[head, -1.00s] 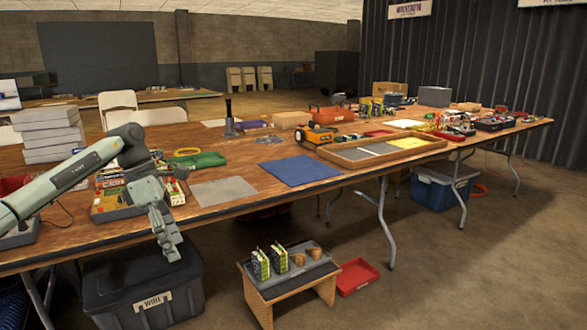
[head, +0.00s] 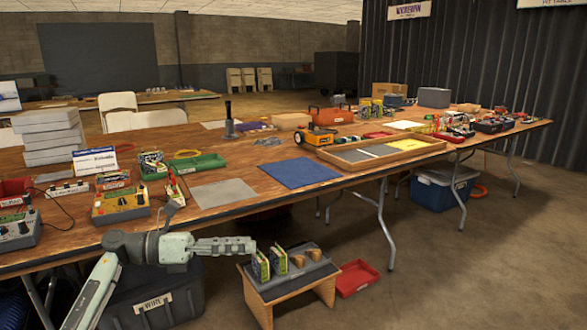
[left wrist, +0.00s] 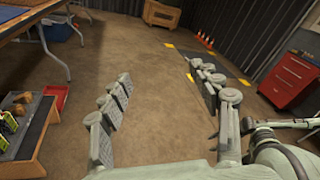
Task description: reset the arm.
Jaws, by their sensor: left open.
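My left arm comes in from the lower left in the head view. My left gripper (head: 238,246) points to the right, in front of the long table's front edge and just left of the packs on a low stand. In the left wrist view, the two fingers of my left gripper (left wrist: 160,72) are spread wide apart with bare floor between them. Nothing is held. My right gripper cannot be made out in either view.
The wooden table (head: 225,210) carries a blue mat (head: 299,172), battery-type devices (head: 120,203) and a wooden tray. The low stand (head: 288,293) holds green-yellow packs and brown cups. A red tray (head: 357,278) and a black bin (head: 155,295) are on the floor. A red cabinet (left wrist: 291,79) stands right.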

